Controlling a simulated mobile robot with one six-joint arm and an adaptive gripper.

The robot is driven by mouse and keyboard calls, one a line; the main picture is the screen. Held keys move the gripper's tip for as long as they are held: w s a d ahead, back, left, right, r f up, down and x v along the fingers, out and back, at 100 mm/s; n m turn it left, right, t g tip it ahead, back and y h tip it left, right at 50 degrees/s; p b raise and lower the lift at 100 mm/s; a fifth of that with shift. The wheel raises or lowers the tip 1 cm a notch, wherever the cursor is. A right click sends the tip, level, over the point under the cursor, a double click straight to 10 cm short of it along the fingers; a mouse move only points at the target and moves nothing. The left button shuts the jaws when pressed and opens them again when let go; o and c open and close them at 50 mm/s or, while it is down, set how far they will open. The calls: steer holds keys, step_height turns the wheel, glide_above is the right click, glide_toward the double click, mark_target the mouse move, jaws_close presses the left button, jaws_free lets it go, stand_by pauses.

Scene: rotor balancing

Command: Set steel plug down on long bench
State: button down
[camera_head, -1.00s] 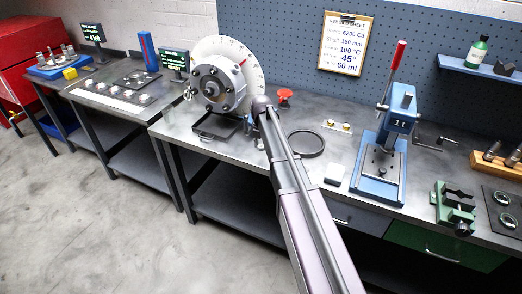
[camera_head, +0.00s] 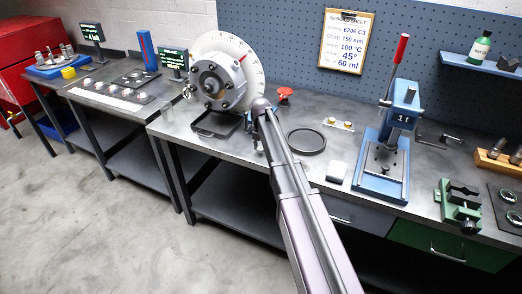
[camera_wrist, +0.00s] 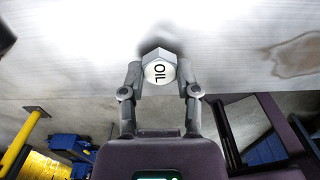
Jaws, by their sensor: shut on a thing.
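In the head view my arm reaches over the bench front, right of the rotor housing (camera_head: 214,84), and mostly hides the gripper and plug.
A blue press (camera_head: 385,165) stands farther right, with a green vise (camera_head: 459,205) beyond. A black tray (camera_head: 216,125) sits under the rotor. The bench's front left is mostly clear.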

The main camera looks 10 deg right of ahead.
mark_target(261, 148)
steer(key=shift+f+b, duration=0.3)
steer(key=shift+f, duration=0.05)
steer(key=shift+c, duration=1.7)
jaws_free()
steer(key=shift+r, duration=0.1)
steer(key=shift+r, duration=0.1)
step_height(261, 148, up, 12)
steer(key=p, duration=1.2)
steer(key=shift+r+p, duration=0.2)
steer(key=shift+p, duration=0.15)
steer(key=s+m, duration=2.8)
steer(key=s, duration=0.1)
steer(key=shift+m, duration=0.4)
steer(key=shift+d, duration=0.1)
